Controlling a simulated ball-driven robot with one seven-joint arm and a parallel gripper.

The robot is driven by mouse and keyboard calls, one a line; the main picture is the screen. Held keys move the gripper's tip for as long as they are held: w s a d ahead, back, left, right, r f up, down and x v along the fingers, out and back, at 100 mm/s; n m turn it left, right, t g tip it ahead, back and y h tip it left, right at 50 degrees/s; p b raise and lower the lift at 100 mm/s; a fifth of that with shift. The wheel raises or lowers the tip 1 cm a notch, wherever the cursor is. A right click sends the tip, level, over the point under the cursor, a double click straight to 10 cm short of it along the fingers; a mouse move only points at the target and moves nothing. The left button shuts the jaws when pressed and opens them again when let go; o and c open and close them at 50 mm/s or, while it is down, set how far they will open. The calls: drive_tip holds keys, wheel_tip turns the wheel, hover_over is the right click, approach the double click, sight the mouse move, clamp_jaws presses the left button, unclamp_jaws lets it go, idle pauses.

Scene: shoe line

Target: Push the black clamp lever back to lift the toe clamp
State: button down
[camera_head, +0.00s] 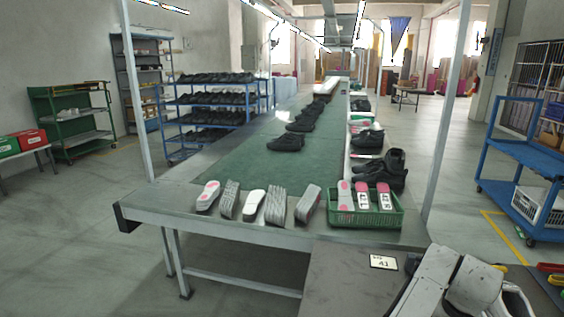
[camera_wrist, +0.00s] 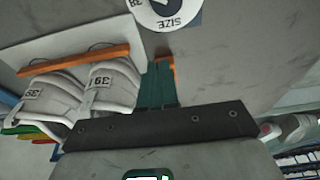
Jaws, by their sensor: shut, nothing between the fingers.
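In the wrist view my gripper (camera_wrist: 158,76) reaches out past a dark bolted bar. Its two dark teal fingers lie together with nothing between them. I cannot make out the black clamp lever or the toe clamp in either view. In the wrist view, two pale grey lasts marked 39 (camera_wrist: 68,90) stand at the left, beside an orange bar (camera_wrist: 75,60). A round white size dial (camera_wrist: 165,10) is at the top edge, with its lettering upside down. The fingers point toward the grey surface near it and appear apart from the lasts.
In the head view a grey bench (camera_head: 335,280) with a size 41 card (camera_head: 383,262) is in front. A blue cart (camera_head: 527,155) stands right. Open floor lies at the left.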

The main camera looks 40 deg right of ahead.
drive_tip(key=shift+w+d, duration=1.3)
drive_tip(key=shift+d, duration=0.2)
drive_tip(key=shift+w+d, duration=1.25)
drive_tip(key=shift+d, duration=0.2)
drive_tip(key=shift+a, duration=0.1)
drive_tip(key=shift+s+a+p, duration=0.5)
drive_tip(key=shift+p, duration=0.35)
wheel_tip(320, 180, up, 9)
drive_tip(key=p, duration=0.8)
drive_tip(key=shift+p, duration=0.35)
